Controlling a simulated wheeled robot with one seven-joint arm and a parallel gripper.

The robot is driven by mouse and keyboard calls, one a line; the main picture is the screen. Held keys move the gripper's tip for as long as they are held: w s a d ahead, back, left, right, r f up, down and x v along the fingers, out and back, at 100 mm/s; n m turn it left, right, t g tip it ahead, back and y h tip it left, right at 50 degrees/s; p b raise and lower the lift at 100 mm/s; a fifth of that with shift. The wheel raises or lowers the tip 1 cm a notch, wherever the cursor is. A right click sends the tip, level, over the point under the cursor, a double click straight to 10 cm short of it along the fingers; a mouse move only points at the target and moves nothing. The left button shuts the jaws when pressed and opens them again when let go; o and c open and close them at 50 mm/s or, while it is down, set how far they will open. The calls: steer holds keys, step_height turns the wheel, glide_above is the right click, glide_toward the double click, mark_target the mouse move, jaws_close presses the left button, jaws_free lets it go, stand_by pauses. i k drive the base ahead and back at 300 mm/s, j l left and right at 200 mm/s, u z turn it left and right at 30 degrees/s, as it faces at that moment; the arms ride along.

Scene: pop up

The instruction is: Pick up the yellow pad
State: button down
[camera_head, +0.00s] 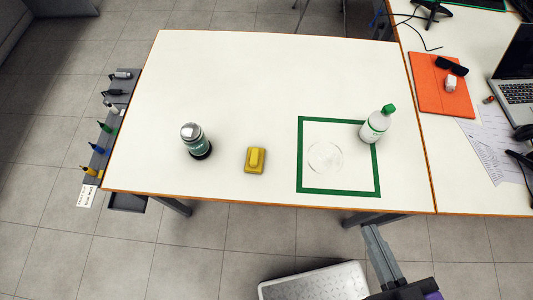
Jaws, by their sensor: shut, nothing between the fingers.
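The yellow pad (255,168) lies on the white table, near the middle of its front part. It is a small block with a raised lighter strip on top, and nothing covers it. My gripper (370,230) is at the lower right of the picture, by the table's front edge and well to the right of the pad. Its fingers are together and hold nothing. It is apart from the pad.
A dark-green flask with a silver lid (196,141) stands left of the pad. To the right, a green square outline (300,155) surrounds a clear round item (325,157). A green-capped bottle (375,127) stands at its right edge. The table's back half is clear.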

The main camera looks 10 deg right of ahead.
mark_target(254, 162)
steer(key=i+j+z, duration=0.3)
steer(key=j, duration=1.1)
steer(key=j+z, duration=0.3)
steer(key=j, duration=1.1)
